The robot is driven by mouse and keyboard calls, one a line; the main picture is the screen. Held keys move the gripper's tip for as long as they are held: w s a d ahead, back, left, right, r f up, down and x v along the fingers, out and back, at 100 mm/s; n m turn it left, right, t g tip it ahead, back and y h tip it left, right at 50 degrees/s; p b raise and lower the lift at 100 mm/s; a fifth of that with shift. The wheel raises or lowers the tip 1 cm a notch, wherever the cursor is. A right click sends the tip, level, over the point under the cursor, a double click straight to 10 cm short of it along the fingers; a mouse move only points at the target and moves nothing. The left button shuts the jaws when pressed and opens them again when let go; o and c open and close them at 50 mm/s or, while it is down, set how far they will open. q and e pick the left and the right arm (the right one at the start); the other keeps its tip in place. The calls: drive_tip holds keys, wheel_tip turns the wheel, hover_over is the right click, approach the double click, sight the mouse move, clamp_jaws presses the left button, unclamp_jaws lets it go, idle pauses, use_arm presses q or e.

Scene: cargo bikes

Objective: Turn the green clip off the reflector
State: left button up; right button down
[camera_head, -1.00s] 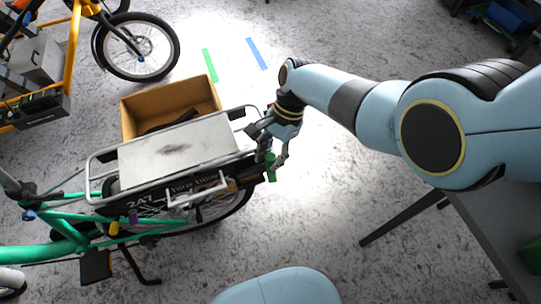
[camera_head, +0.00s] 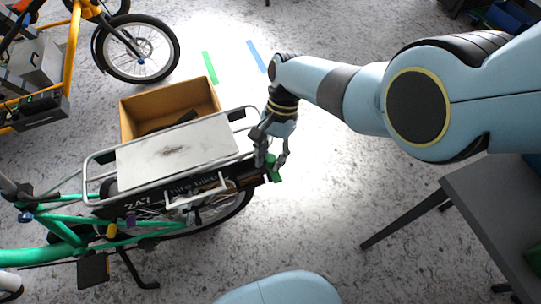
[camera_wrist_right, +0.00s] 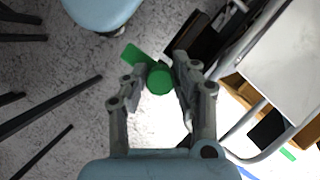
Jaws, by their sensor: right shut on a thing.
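The green clip (camera_head: 276,173) is at the rear end of the green bike's rack in the head view. In the right wrist view the clip shows as a round green knob (camera_wrist_right: 159,80) with a flat green tab to its upper left. My right gripper (camera_head: 272,163) is shut on the clip, with a finger on either side of the knob (camera_wrist_right: 160,84). The reflector is not clearly visible behind the clip and fingers; I cannot tell whether the clip still touches it. My left gripper is not in view.
The green cargo bike (camera_head: 68,232) carries a white rack board (camera_head: 190,150). A cardboard box (camera_head: 160,105) stands behind it. A grey table (camera_head: 500,205) is at the right, and a yellow bike (camera_head: 73,55) at upper left. Floor right of the clip is clear.

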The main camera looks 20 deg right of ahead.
drive_tip(key=c, duration=1.1)
unclamp_jaws()
drive_tip(key=shift+o, duration=0.2)
drive_tip(key=shift+r, duration=0.1)
drive_tip(key=v, duration=1.1)
drive_tip(key=shift+w+r, duration=0.2)
drive_tip(key=shift+r, duration=0.15)
drive_tip(key=shift+d, duration=0.1)
